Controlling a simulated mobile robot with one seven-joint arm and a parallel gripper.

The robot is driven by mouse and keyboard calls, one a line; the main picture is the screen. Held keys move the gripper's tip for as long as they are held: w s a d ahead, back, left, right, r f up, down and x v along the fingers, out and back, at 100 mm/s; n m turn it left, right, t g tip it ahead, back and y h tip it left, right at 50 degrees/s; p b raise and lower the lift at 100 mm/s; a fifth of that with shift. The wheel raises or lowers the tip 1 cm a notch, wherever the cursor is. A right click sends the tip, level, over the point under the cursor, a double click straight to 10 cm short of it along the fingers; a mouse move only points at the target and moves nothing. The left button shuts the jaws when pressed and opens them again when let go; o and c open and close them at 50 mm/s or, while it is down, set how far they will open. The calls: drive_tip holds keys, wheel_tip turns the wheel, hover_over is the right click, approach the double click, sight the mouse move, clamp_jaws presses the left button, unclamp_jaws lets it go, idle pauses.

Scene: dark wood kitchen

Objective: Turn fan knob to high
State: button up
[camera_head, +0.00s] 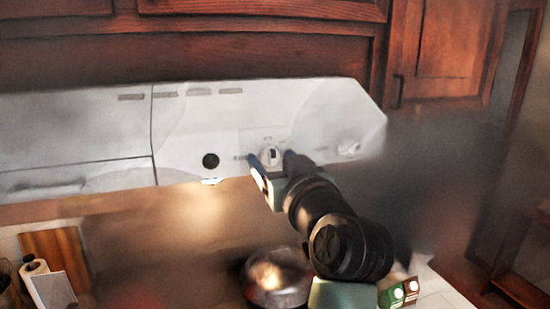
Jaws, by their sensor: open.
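The white range hood (205,135) hangs under the dark wood cabinets. A round white knob (270,155) with a dark mark sits on its front panel. My gripper (269,160) reaches up from the lower right, its two fingers on either side of this knob. The fingers are open; I cannot tell whether they touch the knob. A round black spot (210,161) lies on the panel to the left. A second pale fitting (348,148) is on the panel to the right, too blurred to tell what it is.
A shiny metal pot (277,279) stands below the hood. Red and green boxes (398,293) stand at the lower right. Wood cabinets (445,50) close off the top.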

clamp_jaws()
drive_tip(key=shift+m, duration=0.3)
drive_tip(key=m+p, duration=0.1)
drive_tip(key=m, duration=0.3)
drive_tip(key=shift+m, duration=0.3)
drive_tip(key=m+p, duration=0.1)
drive_tip(key=m, duration=0.3)
drive_tip(key=shift+d+m, duration=0.1)
drive_tip(key=shift+m, duration=0.2)
drive_tip(key=m+p, duration=0.2)
drive_tip(key=m, duration=0.3)
drive_tip(key=shift+f+m+p, duration=0.1)
drive_tip(key=shift+m+p, duration=1.1)
drive_tip(key=shift+m, duration=1.3)
